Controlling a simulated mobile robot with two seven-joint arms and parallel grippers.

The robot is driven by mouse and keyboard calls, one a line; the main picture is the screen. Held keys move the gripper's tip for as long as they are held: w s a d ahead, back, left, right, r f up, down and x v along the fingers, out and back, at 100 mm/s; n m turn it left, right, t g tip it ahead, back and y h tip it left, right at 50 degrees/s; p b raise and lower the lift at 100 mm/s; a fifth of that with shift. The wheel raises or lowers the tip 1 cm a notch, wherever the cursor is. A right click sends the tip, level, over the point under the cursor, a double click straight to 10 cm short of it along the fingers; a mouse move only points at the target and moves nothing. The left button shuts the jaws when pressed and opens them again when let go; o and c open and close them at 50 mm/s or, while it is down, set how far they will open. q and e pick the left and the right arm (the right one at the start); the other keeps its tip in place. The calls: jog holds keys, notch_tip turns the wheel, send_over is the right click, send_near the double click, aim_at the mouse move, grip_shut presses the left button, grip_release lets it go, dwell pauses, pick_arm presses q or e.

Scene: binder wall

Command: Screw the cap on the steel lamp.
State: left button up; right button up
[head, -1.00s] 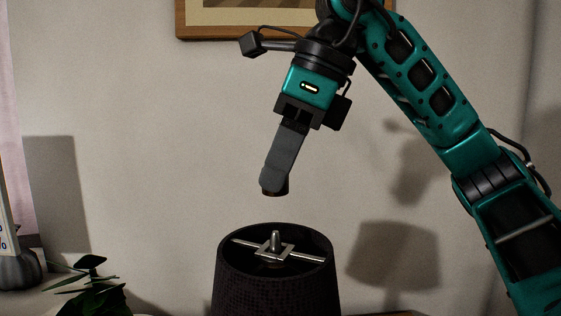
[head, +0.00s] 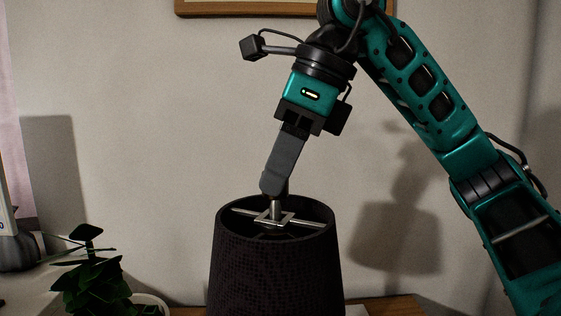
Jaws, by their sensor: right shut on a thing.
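The steel lamp has a dark, textured shade (head: 275,265), open at the top. Inside its rim, a steel cross-frame (head: 245,214) carries a short upright steel post (head: 276,210) at the centre. My right gripper (head: 275,190) comes down from above, tilted, with its fingertips just over the post. It is shut on the cap (head: 286,188), of which only a small dark part shows past the fingers. The cap is at or just above the post's top; I cannot tell whether they touch. My left gripper is not in view.
A leafy plant (head: 90,280) in a pale pot stands left of the lamp. A grey ribbed vase-like object (head: 17,250) is at the far left edge. A wooden table top (head: 395,306) shows right of the lamp. A framed picture (head: 230,12) hangs on the wall behind.

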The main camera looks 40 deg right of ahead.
jog(key=shift+f+b, duration=0.65)
jog(key=shift+f, duration=0.35)
dwell(1.2)
jog(key=o, duration=0.5)
grip_shut()
jog(key=m, duration=0.2)
jog(key=shift+a+r+m+t+h+p, duration=0.1)
jog(key=shift+m+t+h+p, duration=0.2)
jog(key=shift+m+h+p, duration=0.1)
jog(key=shift+m+h, duration=0.3)
jog(key=shift+m, duration=0.4)
jog(key=m+h+p, duration=0.1)
jog(key=m, duration=0.2)
jog(key=shift+a+t, duration=0.15)
jog(key=shift+t, duration=0.25)
jog(key=shift+r+m+p, duration=0.1)
jog(key=shift+m+p, duration=0.3)
jog(key=shift+h, duration=0.3)
